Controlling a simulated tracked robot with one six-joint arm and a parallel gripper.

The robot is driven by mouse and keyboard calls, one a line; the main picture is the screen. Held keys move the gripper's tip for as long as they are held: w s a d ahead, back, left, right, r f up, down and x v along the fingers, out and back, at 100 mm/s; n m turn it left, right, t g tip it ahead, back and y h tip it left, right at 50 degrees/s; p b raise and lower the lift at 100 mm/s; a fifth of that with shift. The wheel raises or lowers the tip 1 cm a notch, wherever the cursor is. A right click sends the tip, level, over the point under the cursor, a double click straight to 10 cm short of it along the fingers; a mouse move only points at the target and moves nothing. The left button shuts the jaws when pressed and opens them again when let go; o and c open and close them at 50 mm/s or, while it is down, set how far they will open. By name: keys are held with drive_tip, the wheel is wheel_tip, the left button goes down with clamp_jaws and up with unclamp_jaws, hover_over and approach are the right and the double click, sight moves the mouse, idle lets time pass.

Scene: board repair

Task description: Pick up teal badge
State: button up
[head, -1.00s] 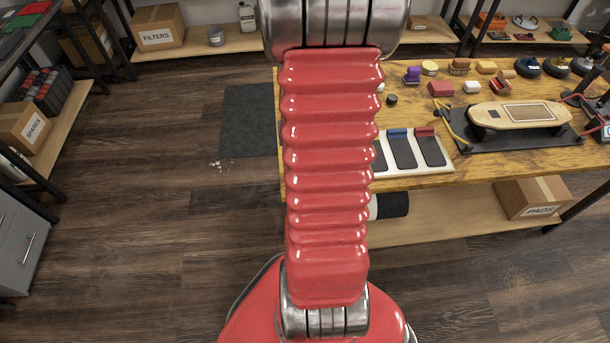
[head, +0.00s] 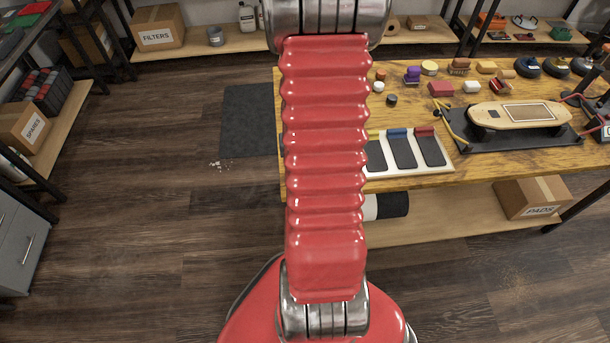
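I cannot make out a teal badge in the head view. My red ribbed arm fills the middle of the view and hides part of the workbench (head: 470,165) and whatever lies behind it. My gripper is out of view, so its fingers and anything in them cannot be seen.
On the bench are a white tray (head: 447,162) with dark panels, a wooden skateboard deck (head: 485,117) on a black stand, and several small coloured parts. A cardboard box (head: 533,197) sits on the lower shelf. A dark mat (head: 248,120) lies on open floor at left.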

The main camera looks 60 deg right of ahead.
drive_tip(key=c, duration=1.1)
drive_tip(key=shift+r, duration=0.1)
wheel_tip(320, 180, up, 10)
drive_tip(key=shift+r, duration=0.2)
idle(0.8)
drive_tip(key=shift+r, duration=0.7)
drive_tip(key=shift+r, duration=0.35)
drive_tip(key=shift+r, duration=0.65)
